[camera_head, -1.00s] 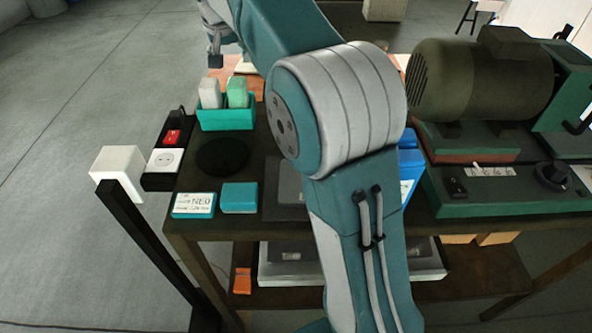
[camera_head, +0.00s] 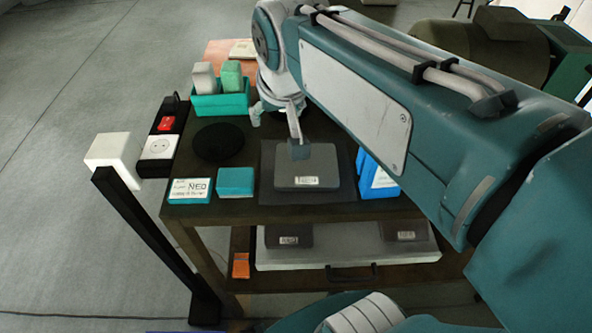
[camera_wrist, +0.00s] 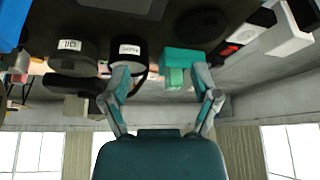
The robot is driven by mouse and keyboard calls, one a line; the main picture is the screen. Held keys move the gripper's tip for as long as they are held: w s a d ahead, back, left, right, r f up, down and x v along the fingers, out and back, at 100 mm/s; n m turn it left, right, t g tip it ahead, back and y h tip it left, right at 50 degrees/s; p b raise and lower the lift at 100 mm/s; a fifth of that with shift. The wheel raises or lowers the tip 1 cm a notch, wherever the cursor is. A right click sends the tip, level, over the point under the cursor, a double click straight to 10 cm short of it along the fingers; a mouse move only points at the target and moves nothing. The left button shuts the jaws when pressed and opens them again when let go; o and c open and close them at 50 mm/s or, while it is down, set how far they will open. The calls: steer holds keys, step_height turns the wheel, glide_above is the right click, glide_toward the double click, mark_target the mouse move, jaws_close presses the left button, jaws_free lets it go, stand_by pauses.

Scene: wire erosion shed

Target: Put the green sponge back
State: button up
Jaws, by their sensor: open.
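The green sponge (camera_head: 231,76) stands upright in a teal holder (camera_head: 221,105) at the back left of the bench, beside a white block (camera_head: 203,79). My gripper (camera_head: 277,130) hangs to the right of the holder, pointing down over the bench. It is open, with nothing between its fingers. In the wrist view, which appears upside down, the open fingers (camera_wrist: 162,75) show with the teal holder (camera_wrist: 184,56) and a green piece (camera_wrist: 172,78), likely the sponge, near the right-hand finger.
A round black pad (camera_head: 219,142), a labelled teal box (camera_head: 190,190) and a plain teal block (camera_head: 235,182) lie left and front. A grey labelled block (camera_head: 307,167) sits below my gripper. A white cube on a post (camera_head: 112,150) stands left. Labelled dark cups (camera_wrist: 127,50) show in the wrist view.

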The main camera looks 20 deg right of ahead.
steer(key=s+f+n, duration=0.1)
steer(key=s+f, duration=0.6)
steer(key=s, duration=0.3)
